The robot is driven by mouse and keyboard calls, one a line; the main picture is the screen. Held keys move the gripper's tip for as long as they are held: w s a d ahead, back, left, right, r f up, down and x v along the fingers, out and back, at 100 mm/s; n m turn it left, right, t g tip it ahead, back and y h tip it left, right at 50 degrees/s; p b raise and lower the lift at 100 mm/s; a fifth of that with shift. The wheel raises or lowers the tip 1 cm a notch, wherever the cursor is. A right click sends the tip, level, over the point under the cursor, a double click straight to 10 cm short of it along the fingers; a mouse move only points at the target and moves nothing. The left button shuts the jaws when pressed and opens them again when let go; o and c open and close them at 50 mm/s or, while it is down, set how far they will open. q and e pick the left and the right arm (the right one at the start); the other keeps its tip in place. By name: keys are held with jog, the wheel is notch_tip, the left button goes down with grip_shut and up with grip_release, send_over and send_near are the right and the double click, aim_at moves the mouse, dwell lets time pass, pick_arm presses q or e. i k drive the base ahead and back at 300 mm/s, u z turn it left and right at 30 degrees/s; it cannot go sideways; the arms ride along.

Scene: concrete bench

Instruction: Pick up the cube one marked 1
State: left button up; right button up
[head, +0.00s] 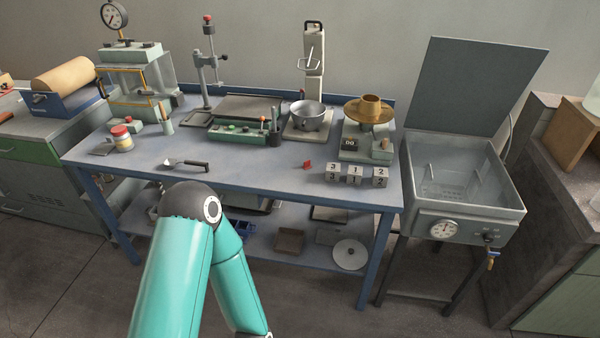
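Three small grey cubes stand in a row near the front right of the blue bench. The middle one, the cube marked 1 (355,174), shows a 1 on its upper face. The cube marked 3 (332,173) is at its left and the cube marked 2 (380,177) at its right, with narrow gaps between. One teal arm of mine rises in front of the bench, bent at a dark joint, and its far link runs down out of the picture. Neither gripper shows in the head view.
A small red piece (307,165) lies left of the cubes. A scale with a brass pan (369,109) stands behind them. A spoon-like tool (186,164) lies at front left. An open-lidded metal tank (465,190) stands right of the bench (255,174). Bench front centre is clear.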

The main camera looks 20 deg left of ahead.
aim_at(354, 174)
jog(key=u, duration=0.8)
jog(key=i, duration=1)
jog(key=z, duration=0.05)
jog(key=k, duration=0.75)
jog(key=u, duration=0.2)
jog(key=i, duration=0.95)
jog(key=z, duration=0.05)
